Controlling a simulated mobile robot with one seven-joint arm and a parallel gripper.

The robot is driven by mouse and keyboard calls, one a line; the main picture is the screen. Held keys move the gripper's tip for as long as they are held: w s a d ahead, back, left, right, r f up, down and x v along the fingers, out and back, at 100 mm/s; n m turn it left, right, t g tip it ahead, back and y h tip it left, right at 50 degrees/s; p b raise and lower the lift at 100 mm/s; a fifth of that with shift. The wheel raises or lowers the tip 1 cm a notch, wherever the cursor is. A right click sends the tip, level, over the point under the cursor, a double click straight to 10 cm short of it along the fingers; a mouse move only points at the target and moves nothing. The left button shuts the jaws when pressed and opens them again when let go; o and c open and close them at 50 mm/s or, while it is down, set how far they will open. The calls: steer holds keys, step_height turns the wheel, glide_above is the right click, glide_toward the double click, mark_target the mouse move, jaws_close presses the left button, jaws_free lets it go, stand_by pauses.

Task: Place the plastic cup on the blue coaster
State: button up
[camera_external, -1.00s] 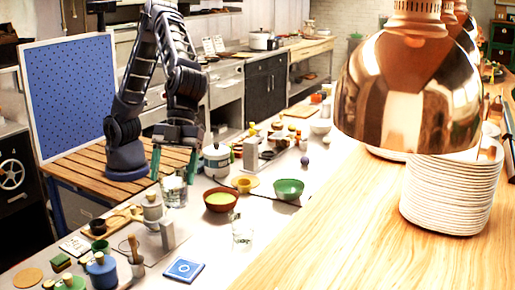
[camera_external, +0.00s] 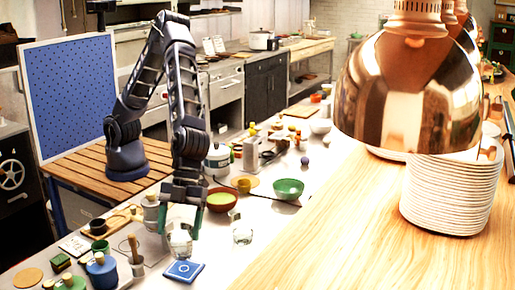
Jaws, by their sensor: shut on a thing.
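My gripper (camera_external: 181,229) has green fingers, one on each side of a clear plastic cup (camera_external: 180,245). It is shut on the cup, which looks upright. The blue coaster (camera_external: 184,272) is a square with a pale ring mark, flat on the white counter. The cup's bottom appears just behind or above the coaster's far edge. I cannot tell whether they touch.
A second clear glass (camera_external: 242,233) stands to the right of my gripper. A reddish bowl (camera_external: 221,200) and a green bowl (camera_external: 288,189) are behind it. A blue pot (camera_external: 102,272) and several small jars crowd the left. Counter right of the coaster is clear.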

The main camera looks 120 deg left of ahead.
mark_target(178, 259)
steer(key=shift+f, duration=2.05)
steer(key=shift+f, duration=0.15)
steer(key=o, duration=1.1)
steer(key=shift+c, duration=0.2)
